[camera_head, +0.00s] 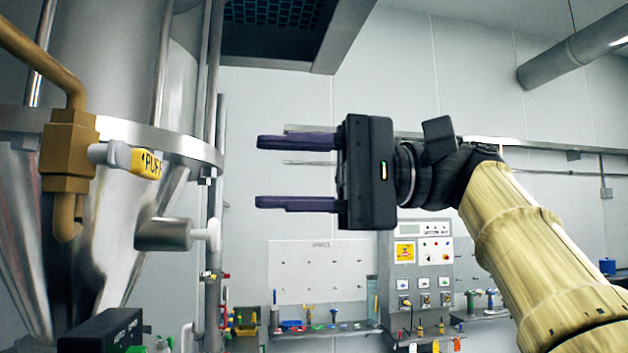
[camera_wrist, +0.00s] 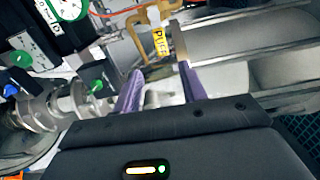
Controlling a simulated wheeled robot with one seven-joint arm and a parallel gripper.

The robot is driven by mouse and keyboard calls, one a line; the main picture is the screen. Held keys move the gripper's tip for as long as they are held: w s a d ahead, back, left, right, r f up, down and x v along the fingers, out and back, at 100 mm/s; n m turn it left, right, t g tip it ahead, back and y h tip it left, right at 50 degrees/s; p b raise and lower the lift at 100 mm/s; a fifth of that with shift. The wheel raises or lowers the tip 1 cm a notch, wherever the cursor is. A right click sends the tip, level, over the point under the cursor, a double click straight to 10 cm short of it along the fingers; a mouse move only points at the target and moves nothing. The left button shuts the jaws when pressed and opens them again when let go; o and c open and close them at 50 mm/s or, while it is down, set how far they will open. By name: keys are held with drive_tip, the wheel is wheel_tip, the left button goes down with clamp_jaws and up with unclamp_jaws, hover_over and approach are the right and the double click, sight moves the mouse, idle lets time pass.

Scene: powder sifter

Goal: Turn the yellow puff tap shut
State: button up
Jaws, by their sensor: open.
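The yellow puff tap (camera_head: 146,163) is a short lever labelled "PUFF" on a brass valve (camera_head: 68,155), at the left in the head view. Its lever points right and slightly down from a pale stem. In the wrist view the yellow label (camera_wrist: 159,42) shows beyond the fingertips. My gripper (camera_head: 258,172) is open and empty, with two purple fingers pointing left. It stands to the right of the tap in the picture, with a clear gap between. In the wrist view my gripper (camera_wrist: 160,70) has its fingers spread below the tap.
A steel hopper (camera_head: 110,70) with a flange carries the valve. A steel side port with a white knob (camera_head: 208,235) juts out below the tap. Vertical pipes (camera_head: 212,130) stand between hopper and gripper. A control panel (camera_head: 422,265) and tool shelves are on the back wall.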

drive_tip(key=d, duration=0.2)
drive_tip(key=shift+w+d, duration=0.35)
drive_tip(key=shift+w, duration=0.1)
